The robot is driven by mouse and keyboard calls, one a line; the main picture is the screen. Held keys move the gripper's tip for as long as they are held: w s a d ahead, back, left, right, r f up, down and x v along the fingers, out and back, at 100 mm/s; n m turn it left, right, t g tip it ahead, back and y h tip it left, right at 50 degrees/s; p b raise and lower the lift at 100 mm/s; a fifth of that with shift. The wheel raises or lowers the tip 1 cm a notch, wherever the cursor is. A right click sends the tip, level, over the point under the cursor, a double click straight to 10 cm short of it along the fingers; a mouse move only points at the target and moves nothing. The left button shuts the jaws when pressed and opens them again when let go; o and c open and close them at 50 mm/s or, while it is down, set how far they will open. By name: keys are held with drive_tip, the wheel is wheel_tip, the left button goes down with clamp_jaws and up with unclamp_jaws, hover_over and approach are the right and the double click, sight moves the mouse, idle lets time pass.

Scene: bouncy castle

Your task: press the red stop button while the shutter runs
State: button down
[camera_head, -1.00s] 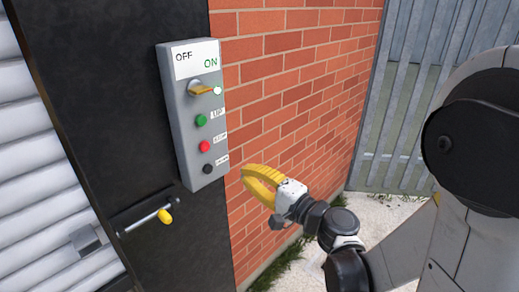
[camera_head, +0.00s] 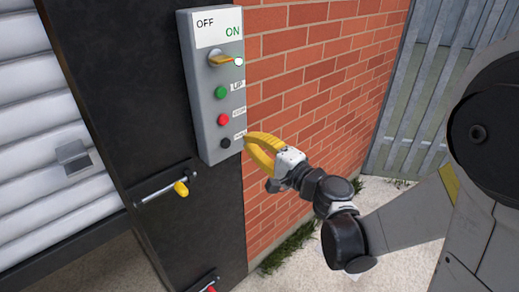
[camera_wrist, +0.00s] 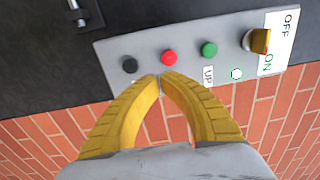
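The red stop button (camera_head: 223,119) is on the grey control box (camera_head: 197,147), between the green UP button (camera_head: 221,92) and a black button (camera_head: 225,143). It also shows in the wrist view (camera_wrist: 169,57). My gripper (camera_head: 250,141) has yellow curved fingers, its tips together and empty, by the box's lower right edge. In the wrist view the tips (camera_wrist: 161,76) lie just below the red button, toward the black button; contact cannot be told. The white slatted shutter (camera_head: 40,110) is partly raised, with a gap under its bottom edge.
The yellow switch handle (camera_head: 221,59) points toward ON, beside a small pale lamp (camera_head: 239,61). A bolt with a yellow knob (camera_head: 181,188) sticks out of the black post (camera_head: 110,100) below the box. A brick wall (camera_head: 310,80) and metal fence (camera_head: 425,90) stand right.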

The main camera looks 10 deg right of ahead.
sight(227, 123)
drive_tip(key=b+x, duration=0.1)
drive_tip(key=x, duration=0.7)
drive_tip(key=shift+b, duration=0.35)
drive_tip(key=shift+x, duration=0.9)
drive_tip(key=shift+r, duration=0.1)
drive_tip(key=shift+s+d, duration=0.1)
